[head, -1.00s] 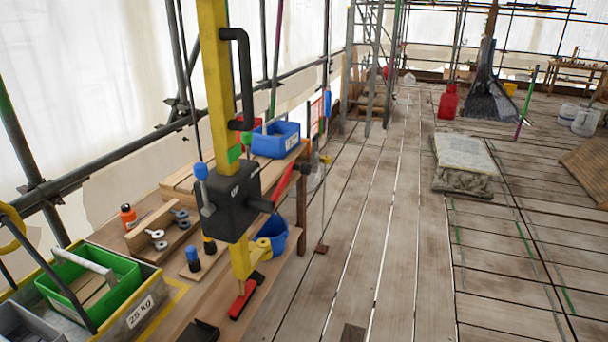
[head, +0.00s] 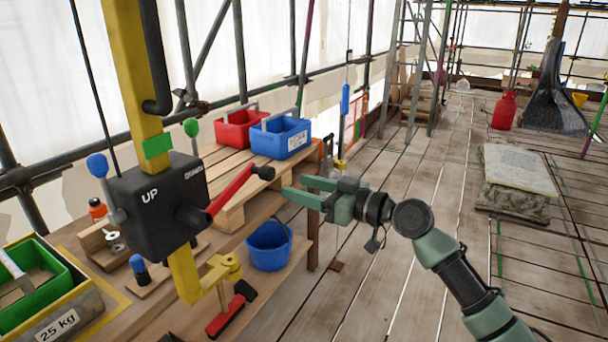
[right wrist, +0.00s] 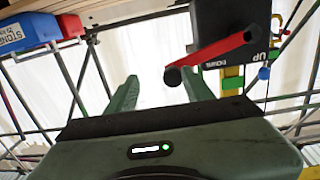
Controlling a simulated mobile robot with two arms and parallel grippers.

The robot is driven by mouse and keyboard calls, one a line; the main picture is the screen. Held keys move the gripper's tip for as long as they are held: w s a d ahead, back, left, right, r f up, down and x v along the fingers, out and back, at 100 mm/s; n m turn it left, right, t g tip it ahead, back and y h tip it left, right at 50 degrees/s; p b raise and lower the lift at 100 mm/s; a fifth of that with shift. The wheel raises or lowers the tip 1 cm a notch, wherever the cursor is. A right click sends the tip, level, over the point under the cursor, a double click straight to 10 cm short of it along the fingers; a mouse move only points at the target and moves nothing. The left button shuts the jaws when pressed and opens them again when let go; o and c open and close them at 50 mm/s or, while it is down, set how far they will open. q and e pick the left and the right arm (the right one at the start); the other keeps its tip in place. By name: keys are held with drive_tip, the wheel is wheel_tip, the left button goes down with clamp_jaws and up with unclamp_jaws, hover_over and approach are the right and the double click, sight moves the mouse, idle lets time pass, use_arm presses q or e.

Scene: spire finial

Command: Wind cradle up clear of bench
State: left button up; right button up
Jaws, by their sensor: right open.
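The black winch box (head: 160,200), marked UP, is fixed to a yellow post (head: 130,60). Its red crank arm (head: 232,192) points up and right, ending in a black knob (head: 263,173). My right gripper (head: 298,189) is open and empty just right of the knob, apart from it in the head view. In the right wrist view the knob (right wrist: 173,77) shows between the two fingers (right wrist: 160,90). The cradle, a yellow-edged tray marked 25 kg (head: 58,326), is at lower left, holding a green box (head: 32,290). Whether it touches the bench cannot be seen. My left gripper is not in view.
The wooden bench (head: 120,300) runs beneath the winch. Blue and green knobbed levers (head: 97,165) flank the box. A blue bucket (head: 270,246), a blue crate (head: 280,142) and a red crate (head: 238,128) are nearby. Open plank floor (head: 420,190) lies to the right.

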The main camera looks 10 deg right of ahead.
sight(272, 173)
drive_tip(key=shift+n+g+y, duration=0.3)
drive_tip(key=shift+n+y, duration=0.1)
drive_tip(key=w+a+r, duration=0.1)
drive_tip(key=a, duration=0.1)
drive_tip(key=w+a+p, duration=0.1)
drive_tip(key=a, duration=0.1)
drive_tip(key=w+a+r+p, duration=0.1)
drive_tip(key=a, duration=0.1)
drive_tip(key=shift+a+r, duration=0.25)
drive_tip(key=shift+r, duration=0.05)
drive_tip(key=shift+w+a+f, duration=0.1)
drive_tip(key=shift+w+a, duration=0.1)
drive_tip(key=shift+a, duration=0.1)
drive_tip(key=shift+c, duration=0.6)
clamp_jaws()
